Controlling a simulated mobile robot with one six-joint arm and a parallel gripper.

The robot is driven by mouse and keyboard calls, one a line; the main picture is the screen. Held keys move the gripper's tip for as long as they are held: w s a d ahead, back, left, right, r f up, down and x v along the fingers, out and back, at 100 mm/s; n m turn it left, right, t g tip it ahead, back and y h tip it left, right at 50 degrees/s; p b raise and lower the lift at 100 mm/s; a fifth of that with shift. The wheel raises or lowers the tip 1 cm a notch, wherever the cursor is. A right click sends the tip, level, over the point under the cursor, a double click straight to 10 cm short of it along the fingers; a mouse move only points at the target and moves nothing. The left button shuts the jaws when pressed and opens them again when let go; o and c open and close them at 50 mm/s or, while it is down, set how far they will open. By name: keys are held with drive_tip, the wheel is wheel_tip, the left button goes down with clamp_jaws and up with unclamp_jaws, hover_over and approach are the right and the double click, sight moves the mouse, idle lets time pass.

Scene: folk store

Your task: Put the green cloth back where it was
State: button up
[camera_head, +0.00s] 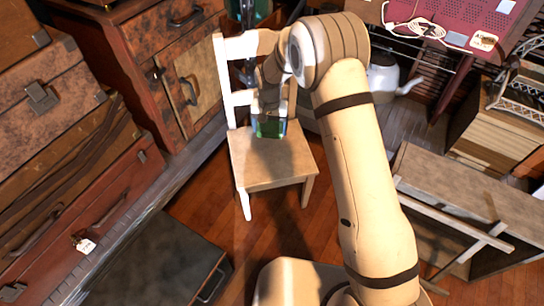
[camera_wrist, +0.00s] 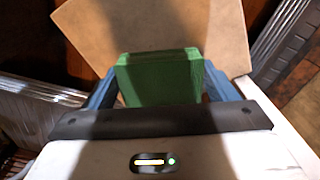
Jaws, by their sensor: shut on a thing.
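My gripper (camera_wrist: 160,92) is shut on the green cloth (camera_wrist: 160,78), which looks like a folded block between the two blue fingers. In the head view the green cloth (camera_head: 268,128) shows below my gripper (camera_head: 268,112), in front of the chair's back. The white chair (camera_head: 270,170) with a light wooden seat stands on the floor beneath it. The seat (camera_wrist: 215,30) also shows behind the cloth in the wrist view. A shadow falls on the seat. I cannot tell the exact gap between cloth and seat.
Stacked suitcases (camera_head: 75,200) and a wooden cabinet (camera_head: 175,60) stand at the left. A dark case (camera_head: 150,265) lies on the floor in front. A white kettle (camera_head: 385,80) and a wooden crate (camera_head: 470,200) are at the right. Some floor around the chair is free.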

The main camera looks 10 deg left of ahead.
sight(270, 152)
wheel_tip(270, 152, down, 10)
drive_tip(key=b, duration=0.4)
drive_tip(key=shift+a, duration=0.1)
drive_tip(key=shift+f, duration=0.15)
drive_tip(key=o, duration=0.9)
drive_tip(key=shift+c, duration=0.2)
